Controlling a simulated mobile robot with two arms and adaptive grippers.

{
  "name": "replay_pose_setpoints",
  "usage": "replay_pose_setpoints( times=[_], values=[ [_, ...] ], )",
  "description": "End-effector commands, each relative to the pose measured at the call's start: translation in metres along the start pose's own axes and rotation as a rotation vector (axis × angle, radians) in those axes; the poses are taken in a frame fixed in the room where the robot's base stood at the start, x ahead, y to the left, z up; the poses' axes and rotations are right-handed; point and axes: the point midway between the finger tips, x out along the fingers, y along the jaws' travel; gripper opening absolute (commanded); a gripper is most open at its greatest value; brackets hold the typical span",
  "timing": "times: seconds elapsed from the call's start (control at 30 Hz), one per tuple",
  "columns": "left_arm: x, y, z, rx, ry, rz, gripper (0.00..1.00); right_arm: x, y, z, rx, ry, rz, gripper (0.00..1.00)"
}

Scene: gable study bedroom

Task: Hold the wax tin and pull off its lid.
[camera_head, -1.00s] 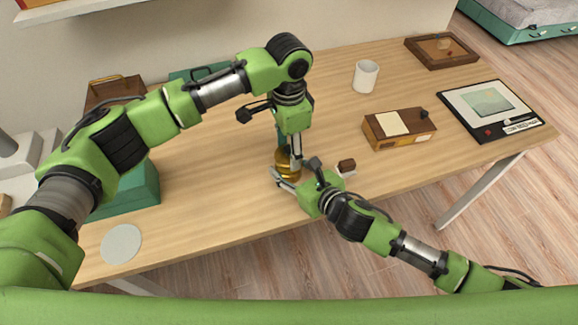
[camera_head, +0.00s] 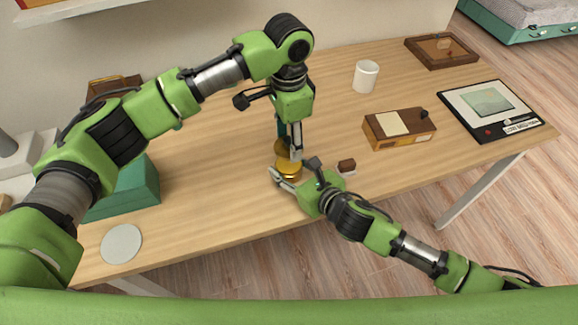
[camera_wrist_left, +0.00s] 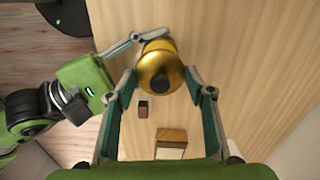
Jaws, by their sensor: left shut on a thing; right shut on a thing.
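The gold wax tin (camera_head: 289,170) is near the table's front edge, with my right gripper (camera_head: 293,174) shut around its body from the front right. Its gold lid (camera_head: 281,148) is above the tin body and seems apart from it. My left gripper (camera_head: 288,150) points down from above and is shut on the lid, partly hiding it. In the left wrist view, the lid (camera_wrist_left: 156,76) with its dark knob is between my left fingertips (camera_wrist_left: 162,80). The tin body (camera_wrist_left: 158,46) shows behind it, with a right gripper finger alongside.
A wooden box (camera_head: 400,138), a white cup (camera_head: 366,76), a framed picture board (camera_head: 472,125) and a wooden tray (camera_head: 418,60) stand further right. A pale round disc (camera_head: 121,244) lies at the front left.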

Motion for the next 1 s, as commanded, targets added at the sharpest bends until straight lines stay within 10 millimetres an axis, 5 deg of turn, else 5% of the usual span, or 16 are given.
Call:
replay_pose_setpoints(
  times=[1.0],
  values=[
    [-0.034, 0.0, 0.0, 0.001, 0.001, -0.001, 0.14, 0.0, -0.001, -0.001, -0.001, 0.003, -0.002, 0.21]
  ],
)
